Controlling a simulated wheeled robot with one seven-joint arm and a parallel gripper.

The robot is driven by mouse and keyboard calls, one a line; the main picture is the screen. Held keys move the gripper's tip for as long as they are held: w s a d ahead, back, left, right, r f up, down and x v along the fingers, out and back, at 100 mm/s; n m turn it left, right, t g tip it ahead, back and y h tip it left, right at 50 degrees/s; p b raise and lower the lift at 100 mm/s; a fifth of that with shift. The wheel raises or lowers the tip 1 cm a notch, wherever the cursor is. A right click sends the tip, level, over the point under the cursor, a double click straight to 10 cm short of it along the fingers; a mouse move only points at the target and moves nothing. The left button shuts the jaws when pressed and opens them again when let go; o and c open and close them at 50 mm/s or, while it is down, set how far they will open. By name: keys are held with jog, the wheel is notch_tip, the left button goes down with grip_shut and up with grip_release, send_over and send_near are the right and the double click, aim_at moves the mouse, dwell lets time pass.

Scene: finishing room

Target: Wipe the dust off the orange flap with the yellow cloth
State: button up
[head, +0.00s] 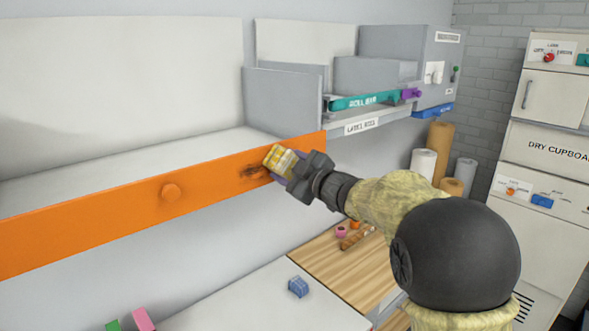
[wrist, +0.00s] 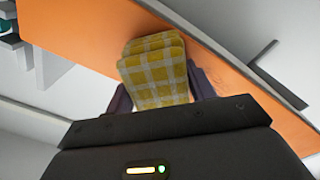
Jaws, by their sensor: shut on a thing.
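The orange flap (head: 100,217) is a long strip along the front of the pale shelf, with a round orange knob (head: 171,192) near its middle. A dark smudge of dust (head: 252,172) shows on the flap near its right end. My gripper (head: 285,165) is shut on the yellow checked cloth (head: 277,158), just right of the smudge. In the wrist view the folded cloth (wrist: 155,70) sits between my fingers against the orange flap (wrist: 85,35). Whether the cloth touches the flap is hard to tell. The flap surface behind the cloth is hidden.
A grey machine with a teal roll bar (head: 365,101) stands right of the flap. Below are a white table with a blue block (head: 298,286) and a wooden board (head: 335,262). Paper rolls (head: 438,150) and a dry cupboard (head: 545,150) stand at right.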

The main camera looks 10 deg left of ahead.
aim_at(236, 175)
jog(key=shift+s+a, duration=0.2)
jog(key=shift+s+a+b, duration=1)
jog(key=shift+s+a, duration=0.2)
jog(key=shift+s, duration=0.2)
jog(key=shift+s+a+b, duration=1.1)
jog(key=shift+s+a, duration=0.1)
jog(key=shift+s, duration=0.25)
jog(key=shift+s+a+b, duration=0.8)
jog(key=shift+s, duration=0.1)
jog(key=shift+s+a+b, duration=0.3)
jog(key=shift+s+a, duration=0.2)
jog(key=shift+s, duration=0.05)
